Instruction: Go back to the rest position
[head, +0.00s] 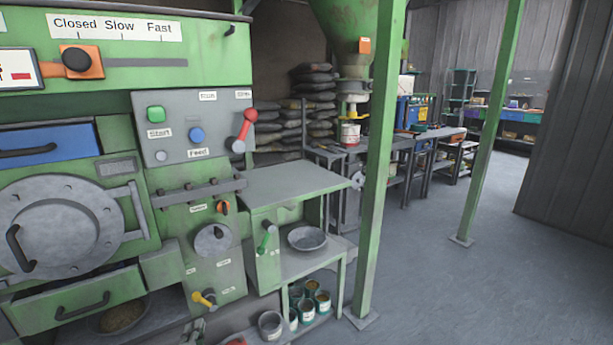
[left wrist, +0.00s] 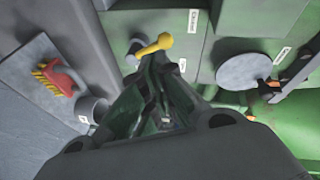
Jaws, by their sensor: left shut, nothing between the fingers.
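My left gripper (left wrist: 153,62) shows in the left wrist view with its dark fingers together and nothing between them. Its fingertips point at the green machine's panel, close below a yellow-handled lever (left wrist: 155,45). I cannot tell whether they touch the lever. The same yellow lever (head: 205,299) is low on the machine (head: 180,240) in the head view. I cannot make out the left gripper clearly in the head view. My right gripper is in neither view.
A grey side table (head: 290,181) stands right of the machine, with a metal bowl (head: 306,238) and several cans (head: 312,300) below. A green post (head: 380,160) rises beside it. A red brush (left wrist: 60,80) lies left in the wrist view. Floor (head: 450,290) at right is clear.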

